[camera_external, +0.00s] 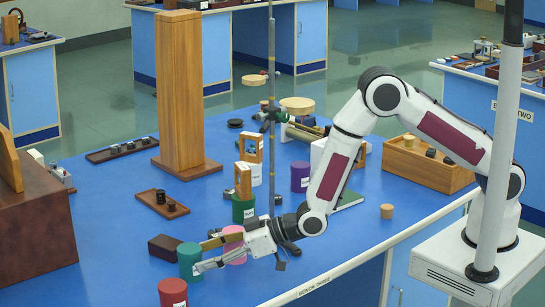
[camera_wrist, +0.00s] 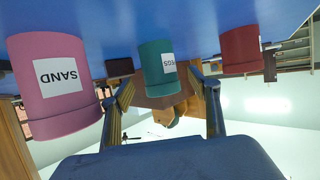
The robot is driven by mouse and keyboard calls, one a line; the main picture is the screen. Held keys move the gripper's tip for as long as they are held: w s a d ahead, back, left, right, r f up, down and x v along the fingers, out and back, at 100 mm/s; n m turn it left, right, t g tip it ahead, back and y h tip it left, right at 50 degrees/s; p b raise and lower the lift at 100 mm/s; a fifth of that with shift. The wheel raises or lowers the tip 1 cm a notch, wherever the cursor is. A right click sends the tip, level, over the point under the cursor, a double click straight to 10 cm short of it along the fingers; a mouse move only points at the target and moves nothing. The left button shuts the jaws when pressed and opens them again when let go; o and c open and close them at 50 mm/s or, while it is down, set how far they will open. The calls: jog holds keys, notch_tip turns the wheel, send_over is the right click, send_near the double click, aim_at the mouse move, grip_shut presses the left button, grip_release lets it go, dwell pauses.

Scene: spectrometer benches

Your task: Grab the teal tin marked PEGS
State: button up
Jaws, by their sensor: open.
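The teal tin (camera_external: 189,262) stands upright near the table's front left edge. It also shows upside down in the wrist view (camera_wrist: 155,71), with a white label reading PEGS partly turned to the right. My gripper (camera_external: 201,256) is open and low over the table, its fingers pointing at the tin. In the wrist view the tin appears between the two fingers (camera_wrist: 162,80). One fingertip overlaps the tin in the outside view; I cannot tell whether it touches.
A pink tin (camera_wrist: 62,88) marked SAND stands close beside my gripper. A red tin (camera_external: 172,292) stands on the teal tin's other side. A dark red block (camera_external: 164,248) lies behind the teal tin. A green tin (camera_external: 243,208) and a metal stand rod (camera_external: 271,110) are farther back.

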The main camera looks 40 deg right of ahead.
aim_at(190, 264)
jog(key=shift+f, duration=0.6)
jog(key=shift+x, duration=2.45)
jog(key=shift+r, duration=0.1)
jog(key=c, duration=1.3)
